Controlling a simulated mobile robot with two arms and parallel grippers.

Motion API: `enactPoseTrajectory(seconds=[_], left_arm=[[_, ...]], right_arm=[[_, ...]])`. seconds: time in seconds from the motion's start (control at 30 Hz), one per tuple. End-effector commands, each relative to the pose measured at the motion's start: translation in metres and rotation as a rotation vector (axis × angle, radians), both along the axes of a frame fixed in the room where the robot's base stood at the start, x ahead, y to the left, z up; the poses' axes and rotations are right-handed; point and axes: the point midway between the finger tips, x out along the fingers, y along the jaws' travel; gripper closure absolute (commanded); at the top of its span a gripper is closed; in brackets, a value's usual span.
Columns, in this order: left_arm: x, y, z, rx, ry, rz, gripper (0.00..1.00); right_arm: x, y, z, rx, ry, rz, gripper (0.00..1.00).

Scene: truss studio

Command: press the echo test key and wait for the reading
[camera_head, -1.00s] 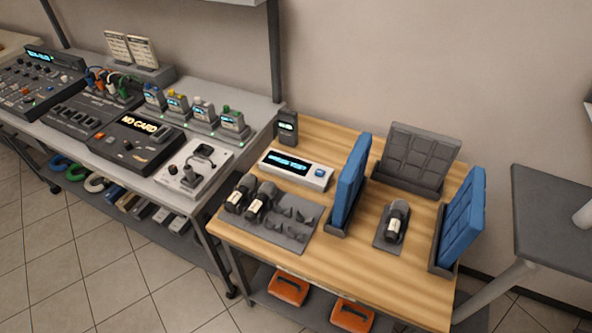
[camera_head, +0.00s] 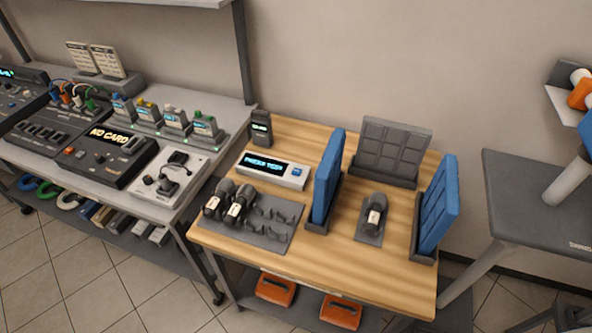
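A white box with a dark display reading "PRESS TEST" (camera_head: 272,169) lies on the wooden table. It has a small blue key (camera_head: 297,171) at its right end. A dark microphone (camera_head: 375,214) lies on a grey pad between foam panels: two blue panels (camera_head: 327,178) (camera_head: 438,205) stand left and right of it, and a grey tiled panel (camera_head: 391,150) stands behind. Neither of my grippers shows in the view.
Two more microphones (camera_head: 238,204) lie on a grey holder (camera_head: 270,234) at the table's left. A small dark device (camera_head: 261,128) stands behind the display box. A mixing bench (camera_head: 140,185) is left, a dark table (camera_head: 540,205) right. The wooden table's front (camera_head: 350,272) is clear.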

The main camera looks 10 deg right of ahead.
Motion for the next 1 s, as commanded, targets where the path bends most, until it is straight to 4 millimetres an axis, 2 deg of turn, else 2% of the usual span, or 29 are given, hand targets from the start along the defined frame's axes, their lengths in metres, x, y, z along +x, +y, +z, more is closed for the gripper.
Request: enactPoseTrajectory(seconds=[0.03, 0.23, 1.0], left_arm=[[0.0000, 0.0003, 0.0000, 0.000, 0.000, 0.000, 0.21], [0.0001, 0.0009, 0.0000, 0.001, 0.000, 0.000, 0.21], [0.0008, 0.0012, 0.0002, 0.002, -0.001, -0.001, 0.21]], right_arm=[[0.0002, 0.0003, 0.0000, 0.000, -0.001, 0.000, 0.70], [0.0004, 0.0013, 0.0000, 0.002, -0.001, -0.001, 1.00], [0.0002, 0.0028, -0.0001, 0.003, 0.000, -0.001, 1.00]])
